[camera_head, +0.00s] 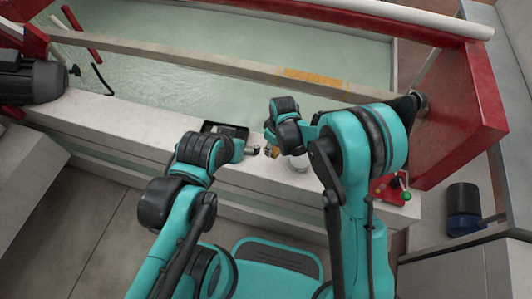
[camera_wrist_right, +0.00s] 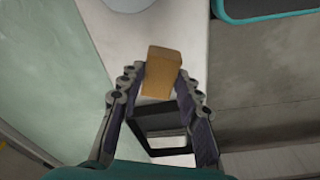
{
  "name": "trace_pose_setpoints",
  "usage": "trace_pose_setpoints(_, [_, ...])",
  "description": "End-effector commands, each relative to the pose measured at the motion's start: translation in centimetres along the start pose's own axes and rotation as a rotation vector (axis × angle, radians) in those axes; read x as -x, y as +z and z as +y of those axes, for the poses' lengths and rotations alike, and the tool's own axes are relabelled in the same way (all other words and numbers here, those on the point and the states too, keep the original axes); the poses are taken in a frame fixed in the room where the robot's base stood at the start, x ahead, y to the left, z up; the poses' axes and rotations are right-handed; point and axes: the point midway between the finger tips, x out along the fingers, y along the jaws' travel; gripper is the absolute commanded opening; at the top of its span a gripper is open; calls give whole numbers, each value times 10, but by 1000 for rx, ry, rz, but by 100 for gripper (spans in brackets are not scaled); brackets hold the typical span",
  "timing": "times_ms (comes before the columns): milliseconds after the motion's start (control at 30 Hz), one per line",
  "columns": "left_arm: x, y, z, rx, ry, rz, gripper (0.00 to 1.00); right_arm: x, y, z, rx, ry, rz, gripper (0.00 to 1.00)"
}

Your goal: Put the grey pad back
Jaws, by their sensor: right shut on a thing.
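My right gripper (camera_head: 271,150) is over the white ledge and shut on a tan block (camera_wrist_right: 161,73). In the right wrist view the block sits between the two fingertips. A black tray (camera_wrist_right: 145,123) lies on the ledge below the block in that view; it also shows in the head view (camera_head: 212,127), partly hidden by my left arm. My left gripper (camera_head: 252,149) is close to the right side of the tray; its fingers are too small to read. I cannot make out a grey pad; the tray's inside is mostly hidden or dark.
The white ledge (camera_head: 120,123) runs along the front of a pale green water basin (camera_head: 170,70). A white round thing (camera_head: 298,165) stands on the ledge right of my right gripper. A red frame (camera_head: 475,100) and a red control box (camera_head: 392,190) are at the right.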

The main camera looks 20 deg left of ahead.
Motion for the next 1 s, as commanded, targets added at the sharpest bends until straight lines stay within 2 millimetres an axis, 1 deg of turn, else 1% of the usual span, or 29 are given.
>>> trace_pose_setpoints(33, [-6, 4, 0, 0, 0, 0, 71, -12, -10, 1, 1, 0, 0, 18])
trace_pose_setpoints(100, [-8, 6, 0, 0, 0, 0, 71, -19, -21, 3, 2, 0, 0, 18])
trace_pose_setpoints(200, [-11, 8, 0, 0, 0, 0, 71, -26, -31, 4, -1, 0, 0, 18])
trace_pose_setpoints(267, [-11, 8, 0, 0, 0, 0, 71, -28, -34, 4, -1, 0, 0, 18])
trace_pose_setpoints(367, [-13, 10, 0, 0, 0, 0, 71, -33, -35, 5, -2, 0, 0, 18])
trace_pose_setpoints(600, [-28, 20, 0, 0, 0, 0, 71, -68, -30, 5, -2, 0, 0, 18])
trace_pose_setpoints(867, [-26, 19, 0, 0, 0, 0, 71, -67, -30, 5, -2, 0, 1, 18])
trace_pose_setpoints(1000, [-30, 22, 0, 0, 0, 0, 71, -72, -30, 5, -2, 0, 0, 18])
